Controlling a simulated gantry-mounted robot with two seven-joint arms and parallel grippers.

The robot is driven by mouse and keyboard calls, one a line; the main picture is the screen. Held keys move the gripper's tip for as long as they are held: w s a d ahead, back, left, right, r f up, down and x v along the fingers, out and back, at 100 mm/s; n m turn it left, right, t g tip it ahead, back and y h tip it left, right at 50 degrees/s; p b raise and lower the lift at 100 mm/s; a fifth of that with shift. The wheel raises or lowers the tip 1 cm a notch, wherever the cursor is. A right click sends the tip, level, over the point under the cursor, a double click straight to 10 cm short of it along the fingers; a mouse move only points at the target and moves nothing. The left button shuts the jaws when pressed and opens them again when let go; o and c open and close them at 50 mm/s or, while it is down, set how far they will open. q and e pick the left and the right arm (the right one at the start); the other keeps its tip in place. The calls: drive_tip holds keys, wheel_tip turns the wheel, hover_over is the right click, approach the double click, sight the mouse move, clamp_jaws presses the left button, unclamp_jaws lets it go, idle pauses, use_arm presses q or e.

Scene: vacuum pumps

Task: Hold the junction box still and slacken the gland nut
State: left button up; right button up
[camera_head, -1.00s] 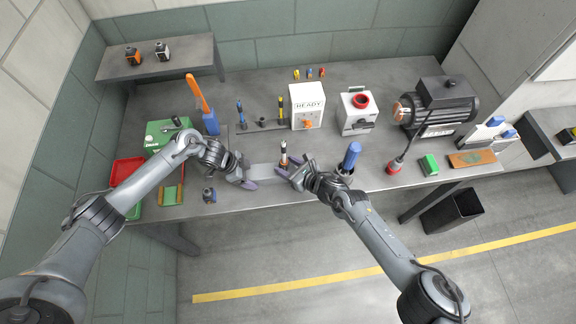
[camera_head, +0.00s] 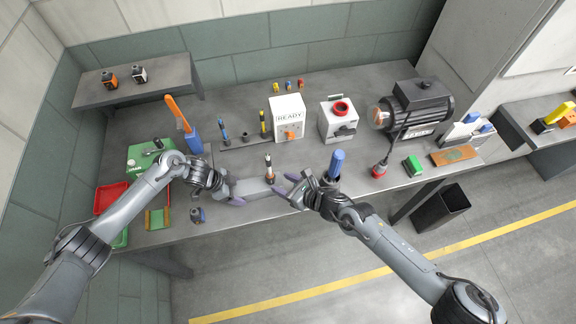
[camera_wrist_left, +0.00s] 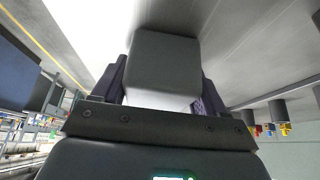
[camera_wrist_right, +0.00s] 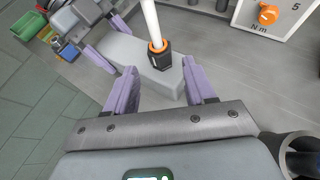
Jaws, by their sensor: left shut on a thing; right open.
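The junction box is a grey block (camera_head: 252,187) near the table's front edge. My left gripper (camera_head: 232,188) is shut on its left end. In the left wrist view the box (camera_wrist_left: 165,62) fills the space between the fingers. A dark gland with an orange ring, the gland nut (camera_wrist_right: 158,54), stands upright on the box, with a pale cable (camera_wrist_right: 150,18) rising from it. My right gripper (camera_head: 288,190) is open, just right of the box. In the right wrist view its fingers (camera_wrist_right: 160,80) point at the gland, which lies beyond the fingertips, not between them.
A blue-handled tool (camera_head: 336,163) stands close behind my right gripper. A white READY box (camera_head: 287,118), a white box with a red knob (camera_head: 338,120) and a motor (camera_head: 417,106) stand further back. A red tray (camera_head: 108,198) lies at the left.

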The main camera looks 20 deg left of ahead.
use_arm(q)
drive_tip(key=o, duration=1.3)
drive_tip(key=shift+r, duration=0.1)
